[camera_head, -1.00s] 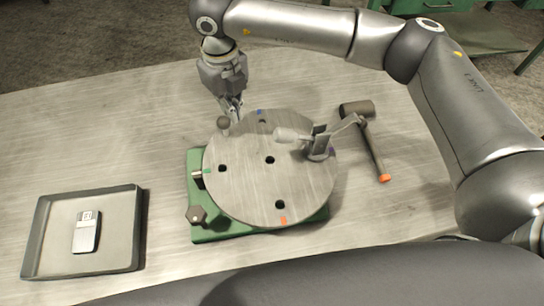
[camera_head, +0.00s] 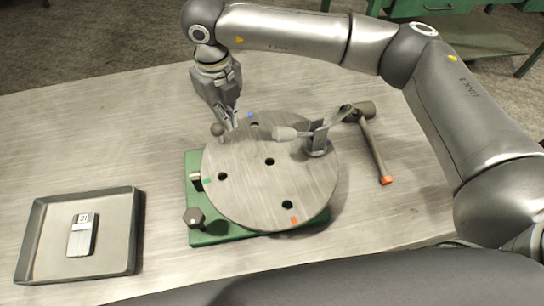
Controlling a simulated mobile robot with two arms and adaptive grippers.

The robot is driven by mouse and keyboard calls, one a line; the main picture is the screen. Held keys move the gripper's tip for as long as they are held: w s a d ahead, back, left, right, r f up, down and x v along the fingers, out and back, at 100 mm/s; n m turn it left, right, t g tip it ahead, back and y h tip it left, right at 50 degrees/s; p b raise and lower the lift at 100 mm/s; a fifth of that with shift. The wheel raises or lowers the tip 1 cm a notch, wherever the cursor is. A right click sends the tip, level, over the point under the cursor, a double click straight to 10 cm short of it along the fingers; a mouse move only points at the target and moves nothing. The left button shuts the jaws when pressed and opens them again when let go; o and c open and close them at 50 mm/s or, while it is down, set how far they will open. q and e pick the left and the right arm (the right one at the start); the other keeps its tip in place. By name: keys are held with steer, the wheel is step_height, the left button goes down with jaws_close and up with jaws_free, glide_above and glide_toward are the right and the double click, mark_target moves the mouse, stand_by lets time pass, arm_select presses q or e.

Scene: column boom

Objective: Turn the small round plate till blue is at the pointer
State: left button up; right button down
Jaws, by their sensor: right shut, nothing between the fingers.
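The small round plate (camera_head: 245,190) is brushed grey metal with dark holes, on a green base (camera_head: 215,238). Its blue mark (camera_head: 250,115) is at the far edge, a green mark (camera_head: 208,180) at the left edge and an orange mark (camera_head: 294,220) at the near edge. A small silver block (camera_head: 196,178) on the base's left side, beside the green mark, may be the pointer. A round knob (camera_head: 217,129) stands at the plate's far-left rim. My right gripper (camera_head: 231,121) is shut and empty, its fingertips close beside the knob; contact is unclear. My left gripper is not in view.
A lever clamp (camera_head: 317,145) stands at the plate's right. A hammer (camera_head: 374,150) lies beyond it. A dark knob (camera_head: 194,217) sits on the base's near-left corner. A grey tray (camera_head: 128,235) holds a small labelled metal piece (camera_head: 81,238). The table's left-back is clear.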

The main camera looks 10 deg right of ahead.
mark_target(213, 126)
steer(key=shift+s+a, duration=0.15)
steer(key=shift+a, duration=0.05)
stand_by(0.3)
steer(key=shift+s+a+b, duration=0.3)
steer(key=shift+s+a, duration=0.35)
steer(key=shift+s+a, duration=0.45)
steer(key=shift+s, duration=0.15)
steer(key=shift+b, duration=0.3)
steer(key=shift+s+a, duration=0.45)
steer(key=shift+s, duration=0.3)
steer(key=shift+s+b, duration=0.1)
steer(key=shift+b, duration=0.25)
